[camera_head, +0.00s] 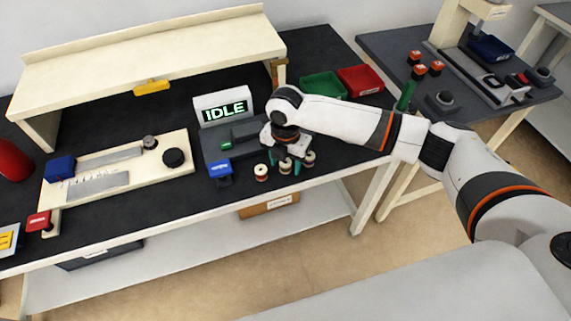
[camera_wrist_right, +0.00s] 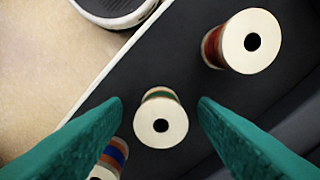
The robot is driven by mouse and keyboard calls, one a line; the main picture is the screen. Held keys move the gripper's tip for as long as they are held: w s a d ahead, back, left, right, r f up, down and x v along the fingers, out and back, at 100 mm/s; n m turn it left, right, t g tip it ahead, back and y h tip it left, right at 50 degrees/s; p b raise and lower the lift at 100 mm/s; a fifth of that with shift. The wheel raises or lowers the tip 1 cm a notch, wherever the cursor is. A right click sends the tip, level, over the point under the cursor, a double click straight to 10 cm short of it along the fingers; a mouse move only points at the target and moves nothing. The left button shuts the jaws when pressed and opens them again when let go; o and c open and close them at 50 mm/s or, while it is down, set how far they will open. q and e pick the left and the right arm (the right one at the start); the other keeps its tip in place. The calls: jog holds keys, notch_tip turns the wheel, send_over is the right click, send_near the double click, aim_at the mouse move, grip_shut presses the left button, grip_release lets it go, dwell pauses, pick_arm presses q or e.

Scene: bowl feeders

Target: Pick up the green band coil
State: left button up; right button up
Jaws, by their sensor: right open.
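The green band coil (camera_wrist_right: 160,119) is a small spool with a pale round top, a dark centre hole and a green band on its side. It stands upright on the dark surface in the right wrist view. My right gripper (camera_head: 289,167) is open, with its teal fingers pointing down over the row of coils. In the wrist view the coil appears between the fingertips, with a gap on both sides; I cannot tell how far below them it is. In the head view the gripper partly hides it. My left gripper is not in view.
A red-banded coil (camera_wrist_right: 243,43) and a blue-and-orange coil (camera_wrist_right: 110,160) stand close by on either side. An IDLE display (camera_head: 224,107), a blue block (camera_head: 220,170), and green (camera_head: 322,86) and red (camera_head: 360,80) bins are around the workplace. The bench's front edge is near.

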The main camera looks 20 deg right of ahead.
jog(key=c, duration=1)
jog(key=shift+r, duration=0.1)
jog(key=shift+c, duration=0.2)
